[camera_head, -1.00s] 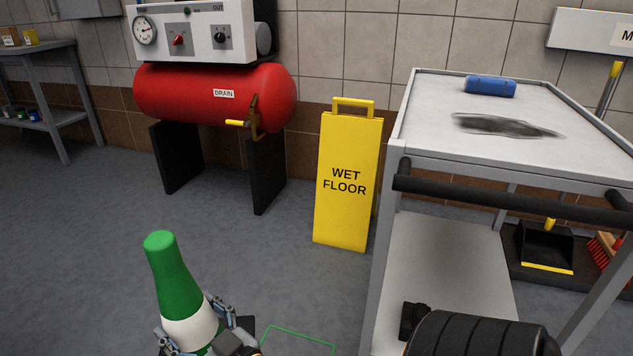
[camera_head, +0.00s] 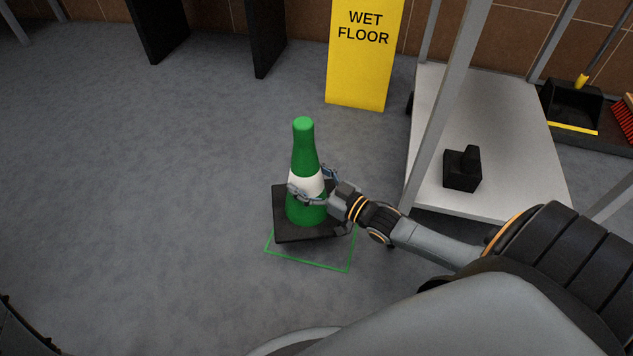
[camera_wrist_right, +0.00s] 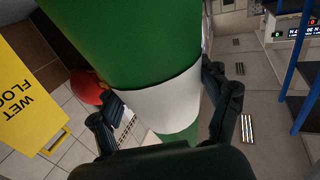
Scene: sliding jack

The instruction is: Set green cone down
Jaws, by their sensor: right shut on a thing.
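The green cone (camera_head: 304,147) has a white band and a black square base (camera_head: 300,233). It stands about upright in the head view. My right gripper (camera_head: 308,187) is shut on the cone at its white band, coming from the right. The wrist view shows the cone's white band (camera_wrist_right: 165,100) between the fingers (camera_wrist_right: 165,125). A green square outline (camera_head: 308,266) is on the floor; its front part shows below the base and the rest is hidden. The base covers part of the outline and appears slightly above the floor. My left gripper is not in view.
A grey cart (camera_head: 500,110) stands at the right, with a black block (camera_head: 462,168) on its lower shelf. A yellow wet floor sign (camera_head: 362,60) stands behind the cone. The floor to the left is clear.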

